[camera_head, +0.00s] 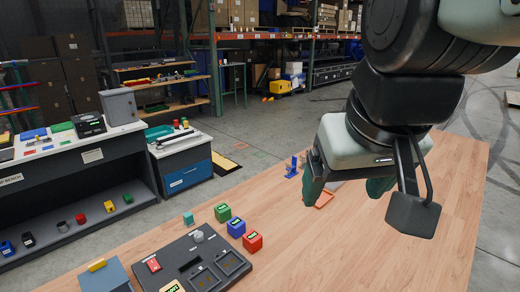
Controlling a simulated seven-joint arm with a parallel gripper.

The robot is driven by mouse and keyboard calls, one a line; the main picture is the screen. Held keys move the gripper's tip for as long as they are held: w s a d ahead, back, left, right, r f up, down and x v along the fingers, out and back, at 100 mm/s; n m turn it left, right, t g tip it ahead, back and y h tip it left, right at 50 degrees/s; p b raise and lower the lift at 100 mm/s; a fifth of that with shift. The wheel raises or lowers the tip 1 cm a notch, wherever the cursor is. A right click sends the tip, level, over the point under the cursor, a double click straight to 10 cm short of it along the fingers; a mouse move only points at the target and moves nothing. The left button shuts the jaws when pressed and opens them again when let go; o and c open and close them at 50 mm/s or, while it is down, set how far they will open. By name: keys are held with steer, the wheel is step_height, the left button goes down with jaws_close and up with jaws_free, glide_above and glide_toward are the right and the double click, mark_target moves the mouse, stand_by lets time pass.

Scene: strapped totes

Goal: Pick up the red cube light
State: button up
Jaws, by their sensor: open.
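The red cube light (252,241) is a small red block with a lit label on its front face. It sits on the wooden table next to the right corner of a dark panel. A blue cube (236,228) and a green cube (222,212) stand in a row behind and to its left. My gripper (345,190) is open, to the right of the red cube light and above the table, clearly apart from it. Its fingers are spread and I see nothing held between them.
The dark panel (222,280) with square recesses lies at the front left of the table (400,255). A small teal cube (188,217) stands behind it. An orange tray (324,200) and a blue stand (291,167) are near my gripper. The table's right side is bare.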

steer(key=w+a+f+n+g, duration=0.1)
steer(key=w+a, duration=0.1)
steer(key=w, duration=0.5)
steer(key=w+a+f+n+g, duration=0.1)
steer(key=w+a+f+n, duration=0.1)
steer(key=w, duration=0.6)
steer(key=n+g, duration=0.3)
steer(key=n, duration=0.1)
glide_above(253, 236)
step_height(253, 236, down, 29)
steer(key=f, duration=0.5)
steer(key=shift+w+a+f, duration=0.1)
steer(key=shift+a, duration=0.3)
steer(key=f, duration=0.6)
steer(key=shift+d+f, duration=0.2)
steer(key=shift+d, duration=0.1)
steer(key=c, duration=1.2)
